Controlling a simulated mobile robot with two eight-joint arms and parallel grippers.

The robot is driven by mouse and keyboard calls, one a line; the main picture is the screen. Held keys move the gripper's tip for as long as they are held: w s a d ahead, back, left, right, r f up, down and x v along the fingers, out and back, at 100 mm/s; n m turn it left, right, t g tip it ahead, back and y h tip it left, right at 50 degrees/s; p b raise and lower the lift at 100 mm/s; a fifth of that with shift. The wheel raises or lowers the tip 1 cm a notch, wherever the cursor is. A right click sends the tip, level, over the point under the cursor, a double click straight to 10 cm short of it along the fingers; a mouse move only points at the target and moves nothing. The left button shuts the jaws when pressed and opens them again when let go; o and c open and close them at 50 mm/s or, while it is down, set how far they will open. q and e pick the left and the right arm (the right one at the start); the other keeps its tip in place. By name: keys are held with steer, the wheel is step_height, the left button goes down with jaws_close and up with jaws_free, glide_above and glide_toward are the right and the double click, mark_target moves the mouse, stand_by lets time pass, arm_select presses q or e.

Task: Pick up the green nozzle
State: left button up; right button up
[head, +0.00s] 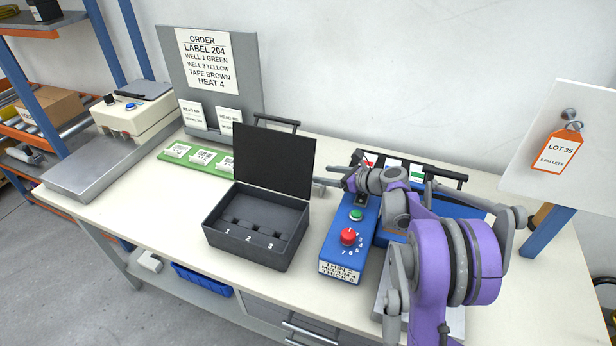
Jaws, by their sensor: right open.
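A small green piece (416,176) shows at the back of the table, in a row with white and red pieces, partly covered by my right arm. It may be the green nozzle; it is too small to tell. My right gripper (324,185) is open, left of this row and just behind the blue control box. It points left, beside the open lid of the black case, and its fingers show only small. I see nothing held in it. My left gripper is not in view.
The black case (254,249) stands open with wells numbered 1 to 3, which look empty. The blue control box (343,250) has a red knob and green button. A green strip (198,159) with labels lies left. An order board (208,70) stands behind.

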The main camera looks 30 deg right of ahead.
steer(key=x, duration=0.6)
steer(key=shift+w+f, duration=0.15)
steer(key=shift+w, duration=0.05)
jaws_close()
